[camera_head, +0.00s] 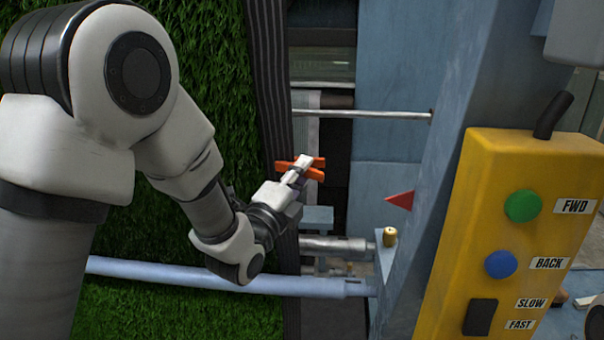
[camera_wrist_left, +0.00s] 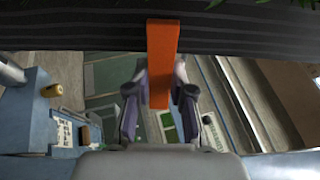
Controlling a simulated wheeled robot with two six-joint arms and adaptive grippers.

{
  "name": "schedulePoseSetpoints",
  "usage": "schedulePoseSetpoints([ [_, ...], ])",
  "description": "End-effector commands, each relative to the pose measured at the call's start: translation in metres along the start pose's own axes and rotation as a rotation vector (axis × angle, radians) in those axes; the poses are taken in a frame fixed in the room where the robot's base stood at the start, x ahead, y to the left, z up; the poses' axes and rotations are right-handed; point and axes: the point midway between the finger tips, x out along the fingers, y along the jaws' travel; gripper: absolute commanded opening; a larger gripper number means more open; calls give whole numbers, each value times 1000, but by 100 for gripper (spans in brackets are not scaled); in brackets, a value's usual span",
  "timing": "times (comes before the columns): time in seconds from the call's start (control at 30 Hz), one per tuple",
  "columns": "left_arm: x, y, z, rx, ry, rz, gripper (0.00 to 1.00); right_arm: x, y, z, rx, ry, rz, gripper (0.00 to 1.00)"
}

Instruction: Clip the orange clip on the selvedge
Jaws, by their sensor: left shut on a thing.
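My left gripper (camera_head: 297,172) is shut on the orange clip (camera_head: 316,175), which sticks out to both sides of the fingers in the head view. In the left wrist view the clip (camera_wrist_left: 162,62) stands upright between the fingers (camera_wrist_left: 160,98), its far end overlapping the dark band. The selvedge (camera_head: 270,80) is a dark striped strip along the right edge of the green turf. It crosses the top of the left wrist view (camera_wrist_left: 80,32). The clip's left end is at the selvedge's edge in the head view; I cannot tell whether it touches. My right gripper is not in view.
A yellow control box (camera_head: 520,230) with green and blue buttons stands at the right. A red pointer (camera_head: 400,200) is on the blue frame (camera_head: 415,240). A metal rod (camera_head: 360,114) crosses above the gripper, and a pale blue bar (camera_head: 310,287) runs below it.

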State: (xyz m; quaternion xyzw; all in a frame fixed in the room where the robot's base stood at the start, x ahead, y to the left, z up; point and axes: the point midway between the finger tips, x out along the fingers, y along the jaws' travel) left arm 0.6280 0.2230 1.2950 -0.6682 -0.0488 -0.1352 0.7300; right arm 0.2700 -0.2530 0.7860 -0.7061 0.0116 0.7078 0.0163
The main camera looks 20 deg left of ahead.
Motion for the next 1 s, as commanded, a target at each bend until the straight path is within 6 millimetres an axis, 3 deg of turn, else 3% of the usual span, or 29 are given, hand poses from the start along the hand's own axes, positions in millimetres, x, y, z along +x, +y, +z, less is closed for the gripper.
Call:
schedulePoseSetpoints([
  [0.17,0,0,0,0,1,1,0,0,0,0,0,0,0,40],
  [0.2,0,0,0,0,1,1,29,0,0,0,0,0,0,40],
  [0.27,0,0,0,0,1,1,50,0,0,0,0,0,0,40],
  [0.67,-8,1,0,0,1,3,51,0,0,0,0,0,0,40],
  [1.0,-70,0,0,-1,0,2,51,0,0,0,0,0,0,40],
])
